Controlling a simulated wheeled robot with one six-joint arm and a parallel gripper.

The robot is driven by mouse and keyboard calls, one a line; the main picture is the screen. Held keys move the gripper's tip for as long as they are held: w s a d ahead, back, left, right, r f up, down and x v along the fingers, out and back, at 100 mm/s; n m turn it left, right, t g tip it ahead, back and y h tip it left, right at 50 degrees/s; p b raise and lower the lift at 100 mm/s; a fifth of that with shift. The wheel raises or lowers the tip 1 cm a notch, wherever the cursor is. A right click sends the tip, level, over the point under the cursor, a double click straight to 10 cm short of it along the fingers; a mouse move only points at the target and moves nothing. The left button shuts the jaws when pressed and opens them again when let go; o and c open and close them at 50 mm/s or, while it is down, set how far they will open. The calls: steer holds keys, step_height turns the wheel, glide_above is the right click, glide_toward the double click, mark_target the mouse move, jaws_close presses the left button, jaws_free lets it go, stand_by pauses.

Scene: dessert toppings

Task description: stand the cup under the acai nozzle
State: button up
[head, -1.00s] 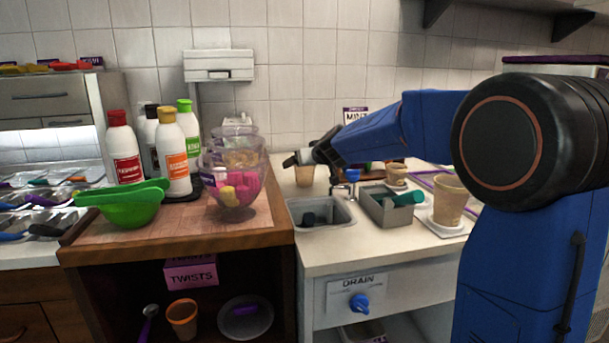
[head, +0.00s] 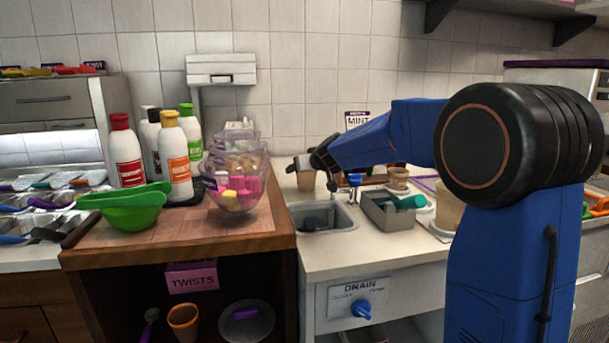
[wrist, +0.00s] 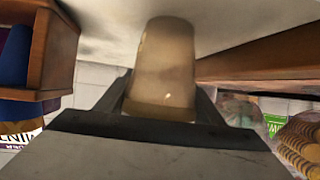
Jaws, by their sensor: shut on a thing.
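A tan paper cup (wrist: 163,65) sits between the two fingers of my gripper (wrist: 163,100) in the wrist view. My gripper is shut on it. In the head view my gripper (head: 303,163) is far off behind the sink, with the cup (head: 306,181) just below it. Whether the cup touches the counter there is unclear. The cup looks untilted in the head view. I cannot make out an acai nozzle in either view.
A steel sink (head: 348,220), a grey bin (head: 368,212) and another cup (head: 397,178) stand nearby. A larger tan cup (head: 446,212) is partly behind my arm. Clear bowls (head: 235,210) and bottles (head: 178,165) stand on the wooden counter (head: 130,244) at left.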

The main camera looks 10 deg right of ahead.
steer(key=shift+r, duration=0.1)
step_height(320, 180, up, 28)
stand_by(0.6)
steer(key=shift+d, duration=0.1)
